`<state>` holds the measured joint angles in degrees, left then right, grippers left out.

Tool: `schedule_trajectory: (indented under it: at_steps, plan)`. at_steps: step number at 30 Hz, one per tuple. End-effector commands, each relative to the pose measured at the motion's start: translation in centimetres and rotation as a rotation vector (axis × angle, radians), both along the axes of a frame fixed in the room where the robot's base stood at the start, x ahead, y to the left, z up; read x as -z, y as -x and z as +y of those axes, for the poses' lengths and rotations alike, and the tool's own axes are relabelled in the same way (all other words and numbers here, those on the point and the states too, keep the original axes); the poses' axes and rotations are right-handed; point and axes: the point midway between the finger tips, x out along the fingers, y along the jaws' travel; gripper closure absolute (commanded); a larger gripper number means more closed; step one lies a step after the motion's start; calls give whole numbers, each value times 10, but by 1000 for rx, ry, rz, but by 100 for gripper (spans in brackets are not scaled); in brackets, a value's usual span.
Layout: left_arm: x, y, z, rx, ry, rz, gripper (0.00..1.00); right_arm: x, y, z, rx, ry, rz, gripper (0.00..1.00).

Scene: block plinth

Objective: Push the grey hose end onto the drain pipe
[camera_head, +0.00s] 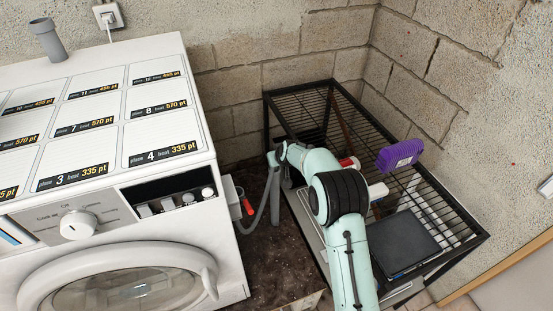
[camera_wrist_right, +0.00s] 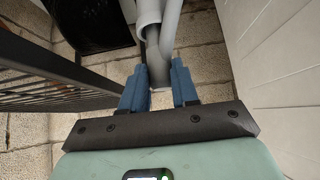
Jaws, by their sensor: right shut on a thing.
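The grey hose (camera_head: 268,190) rises beside the washing machine (camera_head: 228,265) to my right gripper (camera_head: 276,156), left of the wire rack. In the right wrist view, the blue fingers of my right gripper (camera_wrist_right: 159,88) are shut on the grey hose end (camera_wrist_right: 160,70). A grey tube and a wider collar show just beyond the fingers; I cannot tell exactly how they join. A grey pipe with a wider top, likely the drain pipe (camera_head: 48,40), stands upright behind the machine at the far left, well apart from the gripper. My left gripper is out of view.
A red handle (camera_head: 248,207) sticks out beside the machine. Block walls close the back and right.

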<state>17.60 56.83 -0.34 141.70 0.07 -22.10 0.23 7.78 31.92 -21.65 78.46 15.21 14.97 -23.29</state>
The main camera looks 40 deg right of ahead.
Motion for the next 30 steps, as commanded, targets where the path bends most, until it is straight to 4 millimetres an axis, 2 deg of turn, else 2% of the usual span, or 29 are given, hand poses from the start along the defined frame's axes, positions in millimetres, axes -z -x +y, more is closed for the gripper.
schedule_trajectory:
  at_steps: [10, 11, 13, 19, 20, 22, 30]
  plan:
    - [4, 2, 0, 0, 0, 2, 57, 5, 0, 0, 0, 0, -1, 100]
    - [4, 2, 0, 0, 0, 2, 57, 5, 0, 0, 0, 0, -1, 64]
    - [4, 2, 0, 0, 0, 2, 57, 5, 0, 0, 0, 0, -1, 41]
    - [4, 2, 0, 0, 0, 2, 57, 5, 0, 0, 0, 0, 0, 41]
    - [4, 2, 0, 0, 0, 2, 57, 5, 0, 0, 0, 0, 0, 38]
    - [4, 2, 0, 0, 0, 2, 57, 5, 0, 0, 0, 0, 0, 15]
    - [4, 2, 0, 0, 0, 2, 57, 5, 0, 0, 0, 0, 0, 15]
